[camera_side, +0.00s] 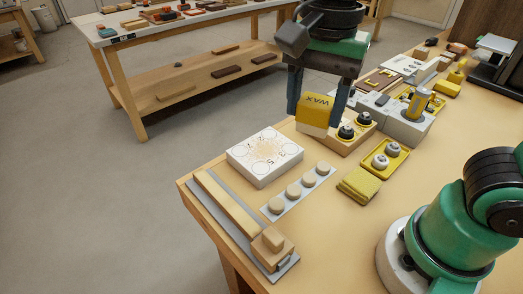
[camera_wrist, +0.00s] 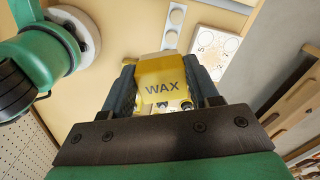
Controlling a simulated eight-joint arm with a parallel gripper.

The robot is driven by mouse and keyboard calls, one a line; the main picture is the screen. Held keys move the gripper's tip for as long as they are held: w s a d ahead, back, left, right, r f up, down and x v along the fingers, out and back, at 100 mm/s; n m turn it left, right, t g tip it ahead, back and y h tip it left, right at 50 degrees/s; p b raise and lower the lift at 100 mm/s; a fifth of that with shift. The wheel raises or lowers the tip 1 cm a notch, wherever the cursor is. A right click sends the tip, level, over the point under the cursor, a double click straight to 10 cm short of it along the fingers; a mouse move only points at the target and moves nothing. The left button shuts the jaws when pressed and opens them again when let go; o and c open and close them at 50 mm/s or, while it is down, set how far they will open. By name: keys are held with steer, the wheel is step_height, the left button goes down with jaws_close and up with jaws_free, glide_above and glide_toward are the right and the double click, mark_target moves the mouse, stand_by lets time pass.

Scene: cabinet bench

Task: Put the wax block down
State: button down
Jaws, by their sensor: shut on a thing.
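The wax block (camera_side: 316,112) is a yellow block with a paler front face and the word WAX on top. My gripper (camera_side: 320,100) is shut on it, with one dark finger on each side. The block is held above the bench (camera_side: 330,222), behind the white numbered plate and close to the wooden block with black knobs. In the wrist view the wax block (camera_wrist: 161,80) sits between the two fingers (camera_wrist: 163,88), with its lettering facing the camera. I cannot tell exactly how high it is above the bench.
The white plate with numbered circles (camera_side: 264,157) lies in front. A strip with several round pegs (camera_side: 300,190), a yellow block (camera_side: 359,185) and a yellow tray with knobs (camera_side: 385,160) lie nearby. A wooden fixture (camera_side: 272,247) is at the front corner. Bare bench lies to the right.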

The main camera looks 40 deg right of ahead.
steer(key=s+d+m, duration=0.2)
steer(key=s+m, duration=0.2)
step_height(320, 180, down, 19)
steer(key=shift+w+d+f, duration=0.1)
steer(key=shift+f, duration=0.05)
stand_by(0.7)
steer(key=shift+c, duration=1.1)
jaws_free()
steer(key=shift+r, duration=0.2)
